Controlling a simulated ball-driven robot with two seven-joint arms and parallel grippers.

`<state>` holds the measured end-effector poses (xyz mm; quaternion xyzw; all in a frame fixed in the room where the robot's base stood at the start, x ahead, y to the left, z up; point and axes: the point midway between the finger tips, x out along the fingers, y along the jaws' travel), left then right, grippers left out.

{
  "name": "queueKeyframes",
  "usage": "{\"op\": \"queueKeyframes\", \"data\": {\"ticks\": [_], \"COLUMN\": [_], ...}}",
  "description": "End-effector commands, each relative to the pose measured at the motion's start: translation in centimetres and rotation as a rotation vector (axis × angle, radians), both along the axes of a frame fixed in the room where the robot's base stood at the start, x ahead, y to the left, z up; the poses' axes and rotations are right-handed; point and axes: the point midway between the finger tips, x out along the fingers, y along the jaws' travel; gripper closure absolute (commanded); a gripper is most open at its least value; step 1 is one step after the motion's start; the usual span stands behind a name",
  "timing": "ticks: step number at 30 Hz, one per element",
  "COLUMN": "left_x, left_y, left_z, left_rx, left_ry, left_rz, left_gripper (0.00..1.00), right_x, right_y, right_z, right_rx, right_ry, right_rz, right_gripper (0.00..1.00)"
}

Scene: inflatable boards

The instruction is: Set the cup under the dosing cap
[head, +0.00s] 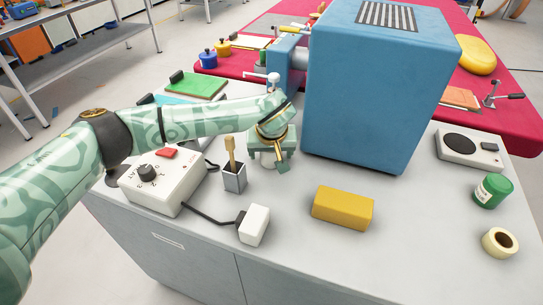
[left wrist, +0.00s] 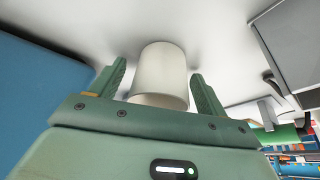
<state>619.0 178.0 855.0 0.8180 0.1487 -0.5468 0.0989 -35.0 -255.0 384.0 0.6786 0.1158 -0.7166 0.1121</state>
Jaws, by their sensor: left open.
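A white cup (left wrist: 162,72) stands on the grey worktop between the two fingers of my left gripper (left wrist: 158,78) in the left wrist view. The fingers are open, one on each side of the cup, with a visible gap at least on the right. In the head view my left gripper (head: 268,150) is low over the worktop beside the blue box-shaped machine (head: 375,95), and it hides most of the cup. I cannot pick out the dosing cap with certainty. My right gripper is not in view.
On the grey worktop (head: 300,255) are a white control box (head: 160,188), a grey holder with a brush (head: 234,178), a white block on a cable (head: 254,225) and a yellow block (head: 342,208). A green jar (head: 492,191) and a tape roll (head: 499,243) lie right.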

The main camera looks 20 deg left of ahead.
Motion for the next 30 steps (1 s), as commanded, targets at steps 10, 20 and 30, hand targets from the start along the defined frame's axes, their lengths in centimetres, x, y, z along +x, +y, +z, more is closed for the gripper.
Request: {"op": "queueKeyframes", "data": {"ticks": [10,20,30], "left_x": [0.0,0.0,0.0], "left_y": [0.0,0.0,0.0], "left_z": [0.1,0.5,3.6], "left_rx": [0.0,0.0,0.0], "left_ry": [0.0,0.0,-0.003], "left_rz": [0.001,0.001,0.001], "left_gripper": [0.76,0.76,0.76], "right_x": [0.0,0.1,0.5], "right_y": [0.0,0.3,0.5], "right_z": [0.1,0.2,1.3], "right_rx": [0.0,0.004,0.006], "right_ry": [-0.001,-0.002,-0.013], "right_rz": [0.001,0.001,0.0], "right_gripper": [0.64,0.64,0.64]}}
